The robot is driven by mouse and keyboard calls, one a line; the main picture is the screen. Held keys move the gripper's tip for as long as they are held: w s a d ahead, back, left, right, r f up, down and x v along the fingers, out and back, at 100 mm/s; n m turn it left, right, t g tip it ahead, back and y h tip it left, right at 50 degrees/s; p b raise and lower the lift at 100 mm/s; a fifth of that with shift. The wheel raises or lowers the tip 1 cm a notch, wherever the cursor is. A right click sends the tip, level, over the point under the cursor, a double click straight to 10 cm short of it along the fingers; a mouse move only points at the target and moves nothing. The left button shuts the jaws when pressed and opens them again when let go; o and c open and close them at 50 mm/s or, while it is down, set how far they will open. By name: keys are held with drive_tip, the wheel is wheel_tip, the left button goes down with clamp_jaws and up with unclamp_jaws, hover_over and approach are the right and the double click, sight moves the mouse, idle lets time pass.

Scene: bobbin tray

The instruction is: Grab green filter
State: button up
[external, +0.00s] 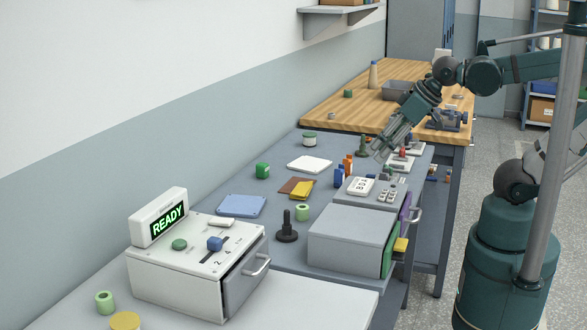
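A flat green panel (388,257) stands upright at the right end of the grey box (350,238), on the near bench. It may be the green filter, but I cannot tell for sure. Green cylinders also stand on the bench: a solid one (263,170) and pale ring-shaped ones (302,213) (105,302). My gripper (383,153) hangs above the far right part of the near bench, tilted down to the left. Its fingers look apart, with nothing seen between them. It is well away from the green panel.
A purple panel (404,208) and a yellow piece (401,245) are near the green panel. An open drawer with a handle (257,265) juts from the READY machine (185,268). A black knob (287,228) stands left of the grey box. A wooden bench (340,105) lies behind.

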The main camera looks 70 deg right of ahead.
idle(0.4)
drive_tip(key=o, duration=0.5)
